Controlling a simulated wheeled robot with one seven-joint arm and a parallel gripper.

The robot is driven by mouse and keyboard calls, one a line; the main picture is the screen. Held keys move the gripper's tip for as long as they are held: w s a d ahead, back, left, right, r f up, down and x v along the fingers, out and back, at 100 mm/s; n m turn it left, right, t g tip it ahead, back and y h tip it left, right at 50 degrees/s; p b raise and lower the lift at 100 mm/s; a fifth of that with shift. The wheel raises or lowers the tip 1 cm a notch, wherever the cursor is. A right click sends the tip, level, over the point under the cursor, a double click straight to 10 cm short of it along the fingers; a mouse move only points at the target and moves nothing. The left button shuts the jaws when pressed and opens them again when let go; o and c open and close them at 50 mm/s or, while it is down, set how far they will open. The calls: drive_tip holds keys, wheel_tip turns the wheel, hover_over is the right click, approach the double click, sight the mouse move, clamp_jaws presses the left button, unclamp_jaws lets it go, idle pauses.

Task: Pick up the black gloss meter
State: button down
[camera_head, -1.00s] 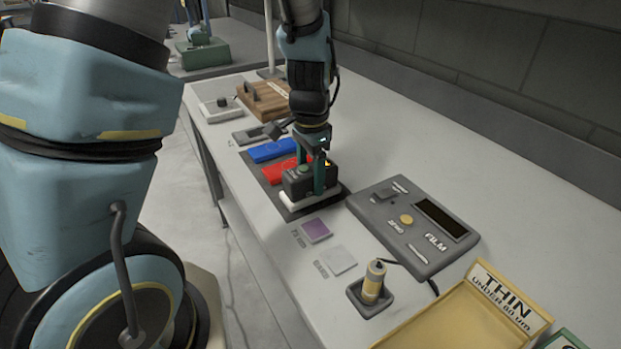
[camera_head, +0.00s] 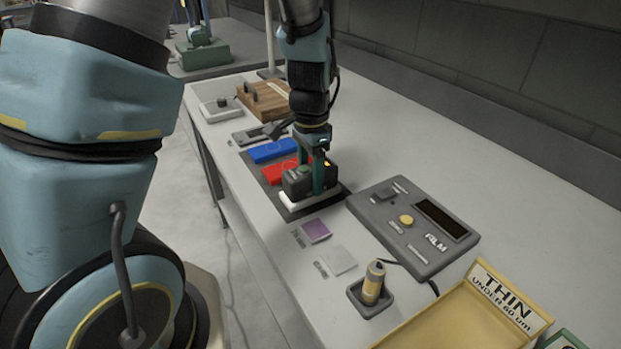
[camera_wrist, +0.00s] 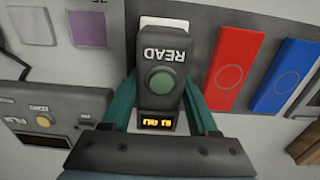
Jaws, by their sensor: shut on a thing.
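The black gloss meter (camera_head: 297,182) is a dark block with a green button and the word READ on top. In the head view it sits over a white plate (camera_head: 303,201) on the dark mat. My gripper (camera_head: 318,178) points down over it and is shut on it, with a finger on each side. In the wrist view the gloss meter (camera_wrist: 160,70) stands between the two green fingers (camera_wrist: 162,108), its lit orange display facing the palm. I cannot tell whether its underside touches the plate.
A red block (camera_head: 283,170) and a blue block (camera_head: 272,151) lie beside it on the mat. A grey FILM gauge (camera_head: 410,225) is to the right, with a small probe in a holder (camera_head: 373,284) nearer. A yellow THIN tray (camera_head: 440,325) stands at front right.

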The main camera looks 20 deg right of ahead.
sight(310, 168)
wheel_tip(310, 168, up, 10)
drive_tip(key=shift+r+b, duration=0.1)
drive_tip(key=shift+b, duration=0.6)
drive_tip(key=shift+w, duration=0.1)
idle(0.5)
